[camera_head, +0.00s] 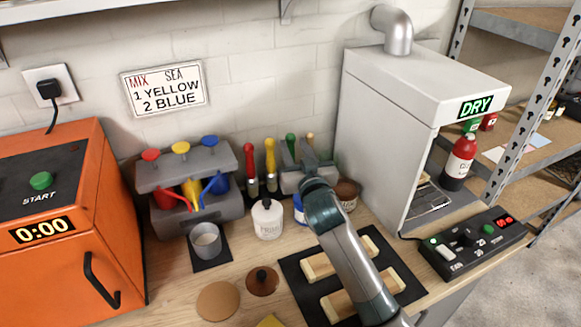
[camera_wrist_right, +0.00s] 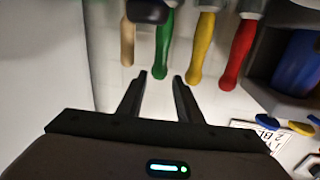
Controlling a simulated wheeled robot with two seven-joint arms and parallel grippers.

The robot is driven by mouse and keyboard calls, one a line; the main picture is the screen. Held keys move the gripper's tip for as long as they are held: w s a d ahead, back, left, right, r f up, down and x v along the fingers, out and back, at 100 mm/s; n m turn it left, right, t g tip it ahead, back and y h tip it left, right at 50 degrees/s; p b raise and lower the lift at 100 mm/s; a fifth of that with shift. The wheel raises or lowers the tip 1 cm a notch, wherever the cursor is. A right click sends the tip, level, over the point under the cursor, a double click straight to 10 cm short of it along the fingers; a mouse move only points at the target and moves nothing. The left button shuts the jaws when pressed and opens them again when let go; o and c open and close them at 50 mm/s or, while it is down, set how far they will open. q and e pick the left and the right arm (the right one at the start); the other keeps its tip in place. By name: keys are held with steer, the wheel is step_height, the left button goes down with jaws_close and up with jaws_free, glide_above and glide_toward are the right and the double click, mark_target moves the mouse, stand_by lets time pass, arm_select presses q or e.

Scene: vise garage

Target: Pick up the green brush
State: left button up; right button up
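The green brush (camera_head: 291,144) stands in a rack at the back wall, between a yellow-handled brush (camera_head: 270,160) and a beige-handled one (camera_head: 310,140). In the right wrist view its green handle (camera_wrist_right: 164,50) lies just ahead of my right gripper (camera_wrist_right: 160,77). The two fingers are open, apart and empty, roughly in line with that handle. In the head view my right gripper (camera_head: 308,157) is close to the rack, and the arm hides part of the rack and the brush's lower part. My left gripper is not in view.
A red-handled brush (camera_head: 249,160) is in the same row. A white bottle (camera_head: 267,219) and brown jar (camera_head: 347,194) stand in front. The grey dryer cabinet (camera_head: 390,130) rises at right. Wooden blocks (camera_head: 320,266) lie on a black mat under my arm.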

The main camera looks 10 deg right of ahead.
mark_target(292, 141)
stand_by(0.3)
steer(key=shift+w+r+p, duration=0.1)
steer(key=shift+w+p, duration=0.45)
steer(key=shift+w, duration=0.4)
steer(key=shift+w+f+p, duration=0.15)
steer(key=shift+w+p, duration=0.15)
steer(key=shift+w, duration=0.55)
steer(key=shift+w+f+p, duration=0.1)
steer(key=shift+w+p, duration=0.15)
steer(key=shift+w, duration=0.6)
jaws_close()
